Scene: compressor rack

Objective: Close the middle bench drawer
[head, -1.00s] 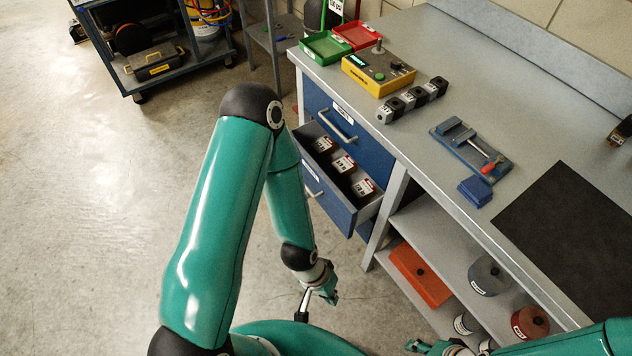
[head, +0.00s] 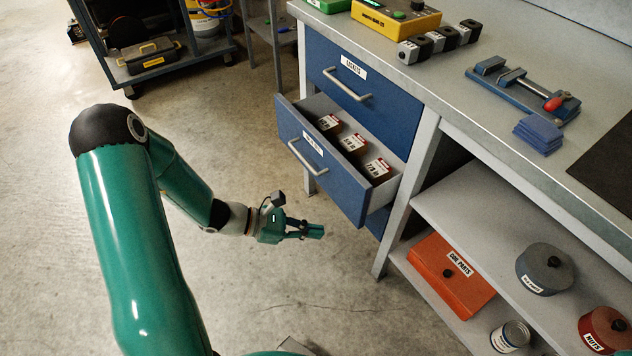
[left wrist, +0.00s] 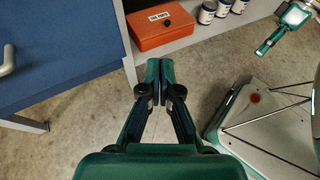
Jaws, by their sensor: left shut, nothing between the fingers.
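The middle bench drawer (head: 320,163) is pulled open from the blue cabinet under the bench. It has a silver bar handle (head: 308,158), and several small labelled boxes (head: 352,143) lie inside. My left gripper (head: 318,231) is shut and empty, in front of and below the drawer front, apart from it. In the left wrist view its fingers (left wrist: 160,75) are together, and a blue drawer front (left wrist: 60,50) with part of a handle shows at the left. My right gripper (left wrist: 265,48) shows small at the upper right of the left wrist view; its jaws are unclear.
A closed upper drawer (head: 365,85) sits above the open one. A bench leg (head: 408,190) stands right of the drawer.

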